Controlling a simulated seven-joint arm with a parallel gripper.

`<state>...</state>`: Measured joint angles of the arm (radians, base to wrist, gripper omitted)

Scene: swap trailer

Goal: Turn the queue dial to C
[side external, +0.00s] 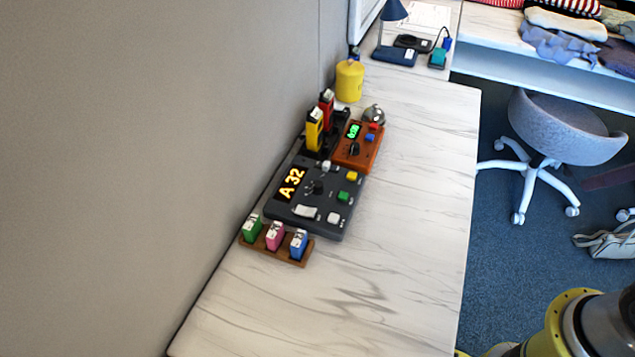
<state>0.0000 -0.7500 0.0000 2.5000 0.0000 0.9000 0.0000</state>
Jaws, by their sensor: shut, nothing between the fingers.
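A dark grey console (338,222) lies on the white marble-patterned counter. Its display (291,183) glows orange and reads "A 32". A small black dial (319,187) sits on the console to the right of the display. Its letter marks and pointer are too small to read. A yellow button (352,175), a green button (344,196) and several white or grey keys are also on the console. My gripper is not in view.
An orange box (352,159) with a green display stands behind the console. A wooden rack (289,258) with green, pink and blue blocks is in front. A yellow canister (349,82) stands farther back. The wall is close on the left; the counter's right side is clear.

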